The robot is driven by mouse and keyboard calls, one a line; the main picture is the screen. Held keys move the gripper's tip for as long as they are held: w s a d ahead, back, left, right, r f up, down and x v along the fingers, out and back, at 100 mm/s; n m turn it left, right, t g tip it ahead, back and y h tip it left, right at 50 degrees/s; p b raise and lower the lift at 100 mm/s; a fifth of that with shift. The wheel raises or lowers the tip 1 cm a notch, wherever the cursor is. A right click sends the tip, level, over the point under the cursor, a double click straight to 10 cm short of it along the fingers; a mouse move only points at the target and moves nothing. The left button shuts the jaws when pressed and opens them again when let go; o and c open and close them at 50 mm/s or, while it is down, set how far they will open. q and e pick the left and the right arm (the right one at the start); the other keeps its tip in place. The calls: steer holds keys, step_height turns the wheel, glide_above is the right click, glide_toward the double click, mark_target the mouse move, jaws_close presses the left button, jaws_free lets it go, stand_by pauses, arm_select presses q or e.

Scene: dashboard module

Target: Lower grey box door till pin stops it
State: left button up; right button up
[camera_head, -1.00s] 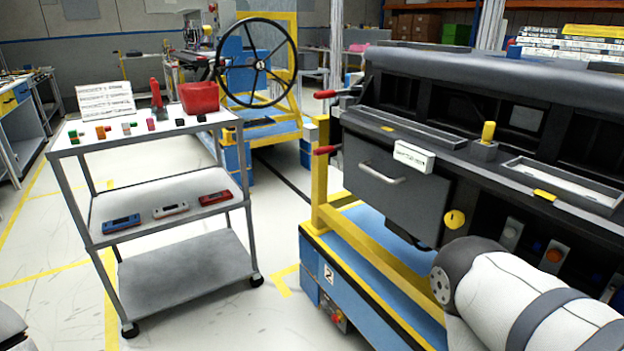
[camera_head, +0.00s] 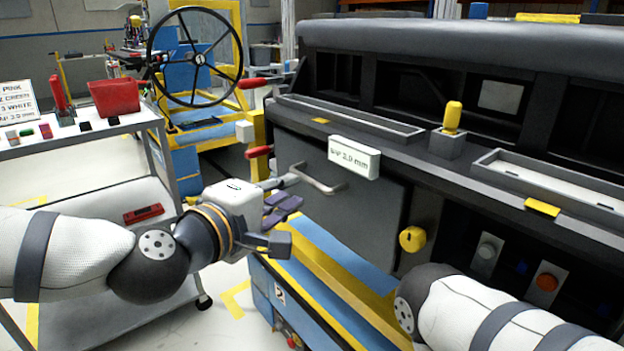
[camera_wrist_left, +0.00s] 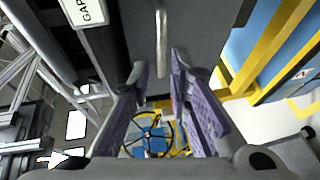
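The grey box door (camera_head: 360,218) is a dark flat panel in the dashboard front, standing upright and apparently closed. Its silver bar handle (camera_head: 318,180) is near the upper left of the door. My left gripper (camera_head: 288,200) is open and empty, just left of the handle. In the left wrist view its purple-padded fingers (camera_wrist_left: 160,82) are spread, with the handle (camera_wrist_left: 161,42) beyond the gap between them. A yellow round knob (camera_head: 412,239) is right of the door, and a yellow peg (camera_head: 453,118) stands on top. My right gripper is out of view; only its arm shows.
A white gap label (camera_head: 354,157) sits above the door. Red-handled levers (camera_head: 258,152) stick out at the dashboard's left. A grey cart (camera_head: 150,122) with a red bin (camera_head: 114,97) stands at left. The blue and yellow base (camera_head: 335,285) lies below.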

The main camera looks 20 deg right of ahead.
mark_target(307, 181)
arm_select(q)
steer(key=x, duration=0.8)
steer(key=shift+f, duration=0.15)
jaws_close()
